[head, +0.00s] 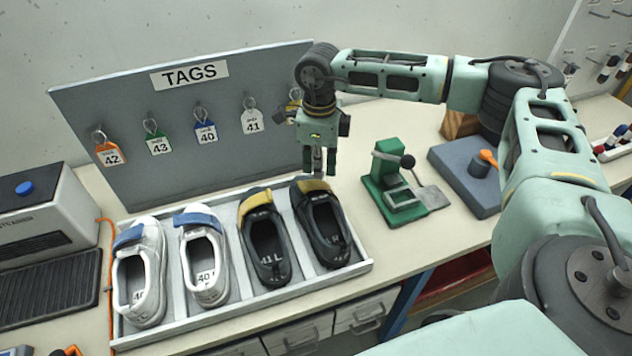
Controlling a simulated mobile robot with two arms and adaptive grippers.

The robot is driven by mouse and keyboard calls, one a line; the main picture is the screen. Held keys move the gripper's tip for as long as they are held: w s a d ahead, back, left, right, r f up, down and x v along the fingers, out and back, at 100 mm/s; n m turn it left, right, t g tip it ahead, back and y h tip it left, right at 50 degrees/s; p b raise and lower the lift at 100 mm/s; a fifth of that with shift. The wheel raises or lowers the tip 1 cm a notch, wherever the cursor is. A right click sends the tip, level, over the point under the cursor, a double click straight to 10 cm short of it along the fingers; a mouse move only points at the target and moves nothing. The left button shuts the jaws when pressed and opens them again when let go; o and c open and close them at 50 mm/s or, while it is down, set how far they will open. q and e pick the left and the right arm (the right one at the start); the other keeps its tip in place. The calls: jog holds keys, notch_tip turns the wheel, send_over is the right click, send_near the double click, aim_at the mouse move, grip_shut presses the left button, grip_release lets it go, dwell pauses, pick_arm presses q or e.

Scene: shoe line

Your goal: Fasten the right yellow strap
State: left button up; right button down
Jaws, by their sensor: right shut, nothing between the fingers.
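The right yellow strap (314,186) lies across the top of the rightmost black shoe (345,248), near its far end. I cannot tell whether it is fastened. My right gripper (323,170) points down just over this strap, shut and empty. Its fingertips are close to the strap's right part; whether they touch it is unclear. The left yellow strap (254,203) is on the other black shoe (279,273), to the left. My left gripper is not in view.
A grey tray (232,313) holds the black shoes and two white shoes with blue straps (195,218). Behind stands a tags board (120,92) with hanging tags. A green press (385,178) and a grey block (466,185) are to the right.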

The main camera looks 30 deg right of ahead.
aim_at(319, 183)
jog(key=shift+f, duration=0.1)
jog(key=shift+f+b, duration=1.45)
jog(key=shift+f, duration=0.4)
notch_tip(319, 183, up, 9)
jog(key=p, duration=0.5)
